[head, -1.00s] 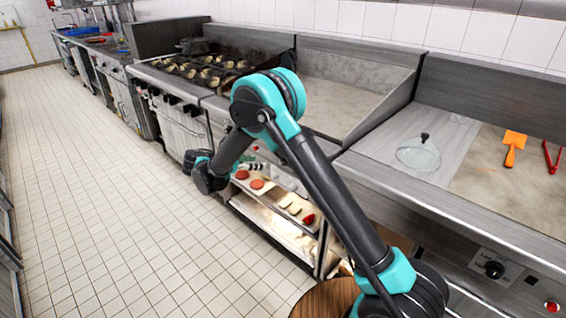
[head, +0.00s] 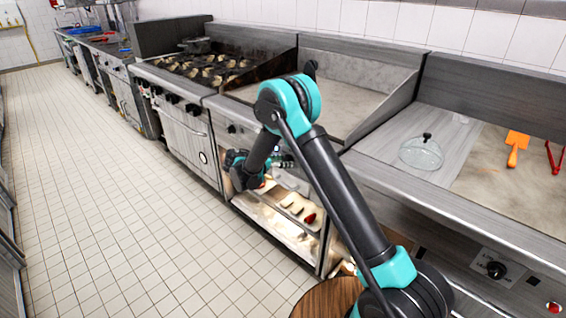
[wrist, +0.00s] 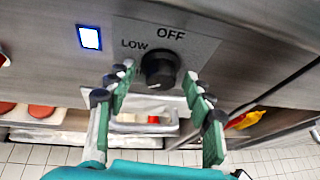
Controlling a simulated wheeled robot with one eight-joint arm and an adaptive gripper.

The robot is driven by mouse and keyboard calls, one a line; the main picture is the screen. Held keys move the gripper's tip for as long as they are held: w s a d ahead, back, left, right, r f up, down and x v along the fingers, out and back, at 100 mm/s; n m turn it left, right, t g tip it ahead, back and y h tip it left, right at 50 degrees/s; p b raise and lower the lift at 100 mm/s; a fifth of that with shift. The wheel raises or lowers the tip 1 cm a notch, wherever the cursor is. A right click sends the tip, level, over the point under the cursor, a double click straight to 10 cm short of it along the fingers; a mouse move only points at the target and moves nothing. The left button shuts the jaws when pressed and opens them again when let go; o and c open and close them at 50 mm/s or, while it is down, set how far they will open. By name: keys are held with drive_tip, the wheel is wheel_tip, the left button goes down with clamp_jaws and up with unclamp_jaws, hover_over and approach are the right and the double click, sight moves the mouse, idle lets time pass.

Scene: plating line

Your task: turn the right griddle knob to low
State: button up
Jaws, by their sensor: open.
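A dark round knob (wrist: 160,68) sits on a steel front panel in the wrist view, with "OFF" printed above it and "LOW" at its upper left. A pale mark shows low on its face, but I cannot surely tell its setting. My gripper (wrist: 157,84) is open, with its green-padded fingers on either side of the knob; contact is not clear. In the head view my gripper (head: 281,160) is at the middle unit's front, and my arm hides the knob there.
A lit blue-white indicator (wrist: 89,38) is left of the knob. Shelves below hold food trays (head: 300,208). Another knob (head: 495,270) is on the right counter's front, below a glass dome (head: 421,154). The tiled floor (head: 110,220) at left is clear.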

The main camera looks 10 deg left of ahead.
drive_tip(key=c, duration=1.1)
drive_tip(key=shift+d, duration=0.1)
drive_tip(key=m+t+y, duration=0.1)
drive_tip(key=m, duration=0.1)
drive_tip(key=m+t+y, duration=0.1)
drive_tip(key=m, duration=0.2)
drive_tip(key=d+m+t+y, duration=0.1)
drive_tip(key=m+y, duration=0.1)
drive_tip(key=shift+s+m+t, duration=0.3)
drive_tip(key=shift+m+t, duration=0.1)
idle(0.4)
